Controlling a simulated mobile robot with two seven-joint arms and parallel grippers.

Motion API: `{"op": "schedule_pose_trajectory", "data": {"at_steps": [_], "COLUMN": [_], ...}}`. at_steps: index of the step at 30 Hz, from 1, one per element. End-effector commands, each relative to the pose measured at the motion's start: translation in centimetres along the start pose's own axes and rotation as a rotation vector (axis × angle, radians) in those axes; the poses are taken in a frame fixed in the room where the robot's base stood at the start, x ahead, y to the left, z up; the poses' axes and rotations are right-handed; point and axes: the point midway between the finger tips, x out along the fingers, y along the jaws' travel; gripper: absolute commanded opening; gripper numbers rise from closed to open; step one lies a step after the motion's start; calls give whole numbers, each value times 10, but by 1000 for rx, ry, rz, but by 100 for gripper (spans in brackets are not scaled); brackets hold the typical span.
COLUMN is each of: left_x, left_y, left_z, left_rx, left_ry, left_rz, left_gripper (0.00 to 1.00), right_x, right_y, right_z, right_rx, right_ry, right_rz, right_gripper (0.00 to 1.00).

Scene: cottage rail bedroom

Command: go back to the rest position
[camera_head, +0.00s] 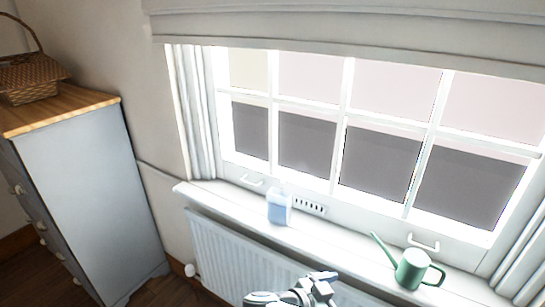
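One gripper of mine (322,285) shows at the bottom edge, in front of the radiator. Its wrist lies to its left, so I take it for my left one. It is small and partly cut off, and I cannot tell whether its fingers are open or shut. No held object shows at it. My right gripper is not in view.
A pale blue bottle-like container (279,208) and a green watering can (411,270) stand on the white windowsill (325,244). A radiator (235,254) is below. A grey chest of drawers (85,180) with a wicker basket (30,80) on top stands left.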

Motion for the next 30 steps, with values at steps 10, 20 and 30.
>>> {"op": "schedule_pose_trajectory", "data": {"at_steps": [10,20,30], "left_x": [-18,-37,-48], "left_y": [8,15,20], "left_z": [-2,-6,-9], "left_rx": [4,6,7], "left_ry": [7,15,21], "left_rz": [3,5,7], "left_gripper": [43,43,43], "right_x": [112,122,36], "right_y": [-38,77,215], "right_z": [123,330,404], "right_rx": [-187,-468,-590], "right_ry": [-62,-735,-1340], "right_rz": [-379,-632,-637], "right_gripper": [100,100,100]}}
